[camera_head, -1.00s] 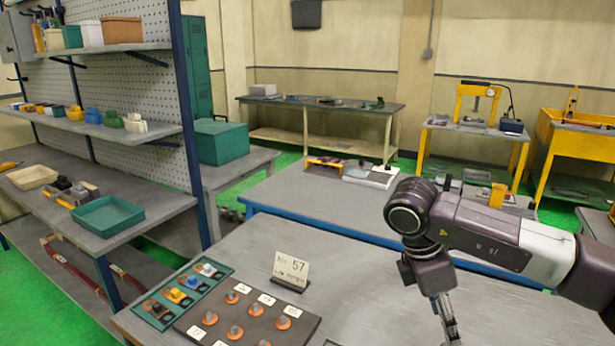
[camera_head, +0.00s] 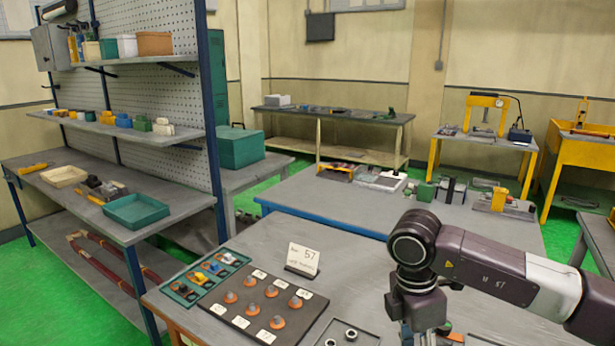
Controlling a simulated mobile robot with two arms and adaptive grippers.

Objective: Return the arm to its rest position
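My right arm comes in from the right edge, over the near grey table (camera_head: 255,240). Its dark round wrist joint (camera_head: 415,240) is bent so that the hand points down. The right gripper (camera_head: 412,335) is at the bottom edge; its fingers are mostly cut off or hidden, so I cannot tell whether it is open or shut. No held object shows. My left arm and gripper are out of view.
On the near table stand a dark board (camera_head: 240,308) with several orange-based pieces, a green tray (camera_head: 180,288), a sign reading 57 (camera_head: 303,259) and a tray with rings (camera_head: 350,322). Shelving (camera_head: 165,60) is at left. A second table (camera_head: 300,190) lies beyond.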

